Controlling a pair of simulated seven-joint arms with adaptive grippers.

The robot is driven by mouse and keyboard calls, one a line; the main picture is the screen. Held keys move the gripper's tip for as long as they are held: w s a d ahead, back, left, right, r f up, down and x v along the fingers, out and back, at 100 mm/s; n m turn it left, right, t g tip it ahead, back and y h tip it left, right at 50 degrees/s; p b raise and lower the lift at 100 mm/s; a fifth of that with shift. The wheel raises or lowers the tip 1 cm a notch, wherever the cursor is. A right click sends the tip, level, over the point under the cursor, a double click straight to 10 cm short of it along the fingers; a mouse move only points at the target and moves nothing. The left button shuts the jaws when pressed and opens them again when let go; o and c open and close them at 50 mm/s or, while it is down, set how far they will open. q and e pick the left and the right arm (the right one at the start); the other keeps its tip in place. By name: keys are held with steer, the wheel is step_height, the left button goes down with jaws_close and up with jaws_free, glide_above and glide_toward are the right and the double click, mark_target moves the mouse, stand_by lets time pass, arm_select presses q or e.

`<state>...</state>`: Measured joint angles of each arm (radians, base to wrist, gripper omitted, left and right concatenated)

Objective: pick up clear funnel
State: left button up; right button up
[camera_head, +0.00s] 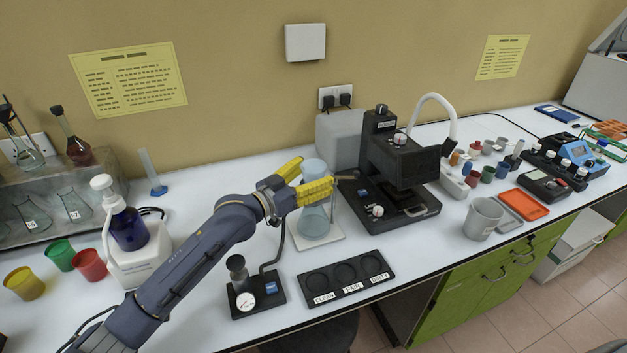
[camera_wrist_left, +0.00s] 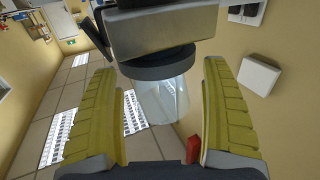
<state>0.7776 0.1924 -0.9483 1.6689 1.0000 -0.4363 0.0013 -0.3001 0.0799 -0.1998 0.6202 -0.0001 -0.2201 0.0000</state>
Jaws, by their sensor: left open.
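The clear funnel (camera_head: 313,168) is a pale, see-through cup on top of a clear flask (camera_head: 314,222) behind the arm. My left gripper (camera_head: 318,172) comes in from the left with its yellow fingers open, one on each side of the funnel. In the left wrist view, which is upside down, the clear funnel (camera_wrist_left: 165,98) lies between the spread fingers (camera_wrist_left: 158,75), with a visible gap on both sides. The near finger hides part of the funnel in the head view. My right gripper is not in view.
A black microscope-like device (camera_head: 398,165) stands just right of the funnel. In front are a black three-well tray (camera_head: 346,275) and a small gauge stand (camera_head: 252,300). A grey cup (camera_head: 483,218) stands further right.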

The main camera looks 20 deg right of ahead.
arm_select(q)
steer(key=c, duration=1.3)
